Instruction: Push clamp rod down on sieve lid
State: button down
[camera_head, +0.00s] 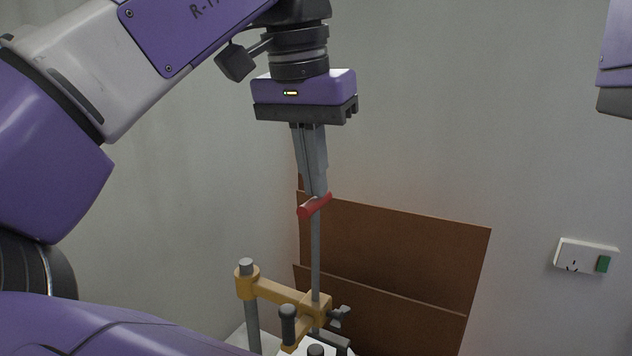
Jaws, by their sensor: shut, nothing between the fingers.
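The clamp rod (315,250) is a thin grey upright bar with a red cross handle (314,206) at its top. It passes down through the yellow clamp arm (285,295) near the bottom of the head view. My gripper (317,192) points straight down with its fingers together and empty. Its fingertips are right at the red handle, in line with the rod; I cannot tell whether they touch it. The sieve lid cannot be made out; the rod's lower end is lost at the bottom edge, behind the clamp parts.
A grey post (252,325) carries the yellow arm at the left. A dark knob (288,325) and a grey wing screw (341,313) stick out by the rod. Brown boards (400,250) lean on the wall behind. A white socket (585,256) is at the right.

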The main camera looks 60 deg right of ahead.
jog(key=shift+a+b+x, duration=0.15)
jog(key=shift+b+x, duration=0.15)
jog(key=shift+x, duration=0.4)
jog(key=shift+a+b+x, duration=0.2)
jog(key=shift+b+x, duration=0.1)
jog(key=shift+x, duration=0.35)
jog(key=p+v, duration=0.2)
jog(key=d+p+v, duration=0.1)
jog(key=p+v, duration=0.1)
jog(key=shift+r+p, duration=0.4)
jog(key=shift+r, duration=0.1)
jog(key=shift+d+v, duration=0.25)
jog(key=shift+v, duration=0.75)
